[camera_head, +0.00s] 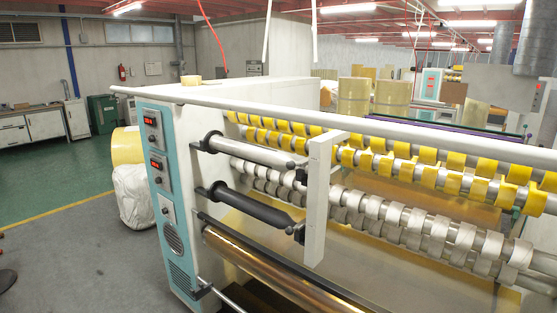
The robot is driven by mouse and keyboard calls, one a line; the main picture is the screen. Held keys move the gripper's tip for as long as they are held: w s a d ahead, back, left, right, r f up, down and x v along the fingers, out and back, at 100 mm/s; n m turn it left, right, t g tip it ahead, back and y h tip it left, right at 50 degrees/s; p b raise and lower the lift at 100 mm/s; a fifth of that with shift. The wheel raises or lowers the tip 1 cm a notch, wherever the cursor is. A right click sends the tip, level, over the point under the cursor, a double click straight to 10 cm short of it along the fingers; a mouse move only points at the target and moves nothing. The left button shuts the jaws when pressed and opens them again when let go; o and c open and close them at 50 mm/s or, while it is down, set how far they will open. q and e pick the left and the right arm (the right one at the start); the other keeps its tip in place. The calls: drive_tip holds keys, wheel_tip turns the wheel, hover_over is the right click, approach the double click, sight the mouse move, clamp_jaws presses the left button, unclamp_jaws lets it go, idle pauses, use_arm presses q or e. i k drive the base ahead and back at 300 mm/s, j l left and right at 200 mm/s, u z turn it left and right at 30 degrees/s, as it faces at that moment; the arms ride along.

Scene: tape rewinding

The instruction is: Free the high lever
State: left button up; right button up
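A white and teal tape rewinding machine (170,190) fills the middle and right. Black lever-like pieces stick out beside its side panel, a higher one (209,142) and a lower one (217,190). The higher piece meets the left end of a light grey shaft (250,152); the lower one meets a black roller (260,208). Both shafts run towards an upright white bracket (318,200), with small dark fittings near it. I cannot tell whether the higher lever is locked. Neither of my grippers is in view.
Yellow rings (400,172) and whitish rings (390,220) line long bars to the right. A white rail (300,113) crosses the machine's top front. Grey floor (80,265) is clear at the left.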

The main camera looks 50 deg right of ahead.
sight(291, 165)
drive_tip(key=i+z, duration=0.4)
drive_tip(key=i+j+z, duration=0.2)
drive_tip(key=z, duration=0.15)
drive_tip(key=i+j+z, duration=0.2)
drive_tip(key=z, duration=0.2)
